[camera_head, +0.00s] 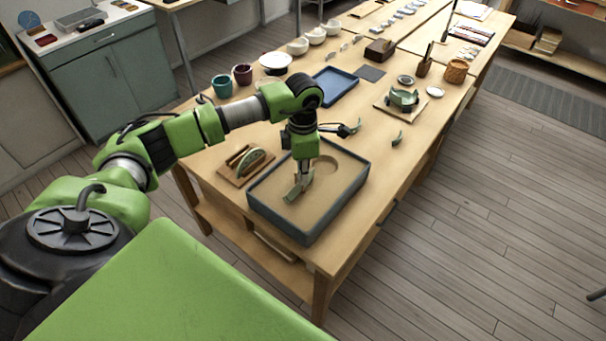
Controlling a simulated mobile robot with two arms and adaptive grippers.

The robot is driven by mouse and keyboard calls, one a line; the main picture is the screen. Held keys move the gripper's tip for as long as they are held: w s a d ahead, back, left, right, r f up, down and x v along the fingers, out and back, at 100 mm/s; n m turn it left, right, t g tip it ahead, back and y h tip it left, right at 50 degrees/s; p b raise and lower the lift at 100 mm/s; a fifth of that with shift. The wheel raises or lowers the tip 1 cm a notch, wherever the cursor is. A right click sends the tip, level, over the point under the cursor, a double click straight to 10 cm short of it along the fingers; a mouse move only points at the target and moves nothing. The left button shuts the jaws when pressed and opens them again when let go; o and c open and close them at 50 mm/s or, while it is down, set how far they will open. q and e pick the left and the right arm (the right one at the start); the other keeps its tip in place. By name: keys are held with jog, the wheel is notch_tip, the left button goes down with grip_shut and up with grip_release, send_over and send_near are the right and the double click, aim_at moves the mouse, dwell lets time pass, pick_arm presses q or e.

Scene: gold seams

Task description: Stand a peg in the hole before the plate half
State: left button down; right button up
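The plate half (252,162) is a pale green half-disc. It stands on edge in a wooden stand (233,174) on the near left of the table. A thin brown upright piece shows beside it, but I cannot make out a separate peg or the hole. My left gripper (301,182) points down into a dark-rimmed sand tray (338,206), right of the stand. A pale green piece (291,194) is at its fingertips. The fingers are too small to tell whether they grip it. My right gripper is not in view.
A green shard (397,138) lies on the table (372,160) right of the tray. Behind are a green mended vessel (403,98) on a board, a blue tray (334,86), and teal (222,86) and maroon (243,74) cups. The table's right edge is mostly clear.

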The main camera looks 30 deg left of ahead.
pick_arm(q)
jog(key=shift+f+b, duration=0.45)
jog(key=shift+b, duration=0.1)
dwell(0.5)
dwell(0.7)
jog(key=shift+r, duration=0.15)
jog(key=shift+r+p, duration=1.55)
jog(key=shift+r, duration=1)
jog(key=shift+f, duration=0.2)
jog(key=shift+f+b, duration=1.55)
jog(key=shift+f, duration=0.05)
jog(key=shift+f+b, duration=0.85)
jog(key=shift+b, duration=0.25)
dwell(0.7)
